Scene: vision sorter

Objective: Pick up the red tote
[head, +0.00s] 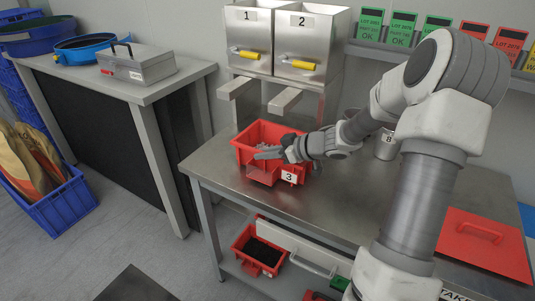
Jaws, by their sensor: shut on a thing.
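A red tote (242,149) with a white label marked 3 stands on the steel table (345,205), near its left end. Grey contents show inside it. My gripper (268,154) reaches in from the right and is shut at the tote's front wall. My gripper and wrist hide part of the tote's right side and inside. I cannot tell whether the tote is lifted off the table.
Two steel bins (290,40) marked 1 and 2, with yellow handles, stand behind the tote. A grey canister (386,146) stands behind my arm. A red lid (485,242) lies at the table's right. Another red tote (258,250) sits on the shelf below.

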